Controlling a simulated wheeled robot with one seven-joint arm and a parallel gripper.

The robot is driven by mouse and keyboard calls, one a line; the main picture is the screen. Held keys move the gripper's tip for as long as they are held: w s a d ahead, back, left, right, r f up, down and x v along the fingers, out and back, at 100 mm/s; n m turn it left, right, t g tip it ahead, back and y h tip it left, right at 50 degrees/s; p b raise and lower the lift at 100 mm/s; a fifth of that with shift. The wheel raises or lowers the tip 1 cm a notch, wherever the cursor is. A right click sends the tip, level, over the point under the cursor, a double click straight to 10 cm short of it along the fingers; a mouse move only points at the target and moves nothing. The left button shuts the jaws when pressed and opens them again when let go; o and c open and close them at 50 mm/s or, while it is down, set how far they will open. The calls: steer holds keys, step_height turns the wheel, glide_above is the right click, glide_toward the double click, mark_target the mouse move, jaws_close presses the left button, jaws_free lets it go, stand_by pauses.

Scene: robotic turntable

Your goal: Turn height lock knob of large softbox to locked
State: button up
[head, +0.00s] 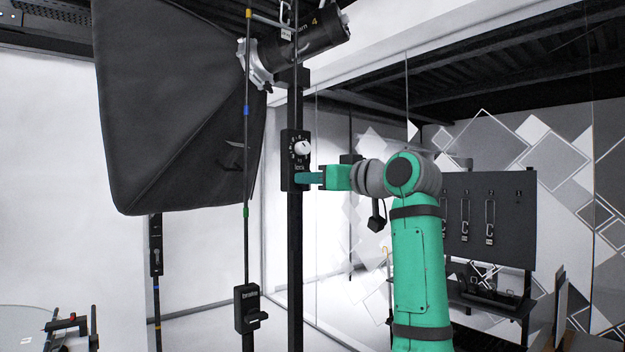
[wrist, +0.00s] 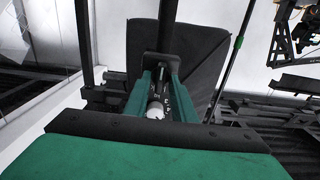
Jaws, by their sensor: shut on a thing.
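The large softbox (head: 170,110) is a big black fabric box at the upper left in the head view. It is also behind the stand in the wrist view (wrist: 205,50). The black lock housing (head: 287,160) sits on the thick black pole (head: 295,250). The white round height lock knob (head: 302,148) is on its face with small marks around it, and shows in the wrist view (wrist: 154,111). My teal gripper (head: 308,178) is at the housing's lower part, just below the knob. Its fingers (wrist: 158,95) are shut on the housing, one on each side. The knob's exact setting is too small to read.
A thin pole (head: 247,180) with coloured bands stands left of the thick pole and carries a black clamp box (head: 247,308). A lamp body (head: 305,38) is above. A dark board (head: 480,220) with hanging tools and glass panels are to the right.

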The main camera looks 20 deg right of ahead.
steer(key=shift+m, duration=0.3)
steer(key=shift+w+d+f+m, duration=0.1)
steer(key=shift+d+m, duration=0.05)
steer(key=shift+m, duration=4.1)
steer(key=shift+d+f+m, duration=0.1)
steer(key=shift+d+m, duration=0.05)
steer(key=shift+m, duration=4.1)
steer(key=o, duration=0.7)
steer(key=v, duration=1.1)
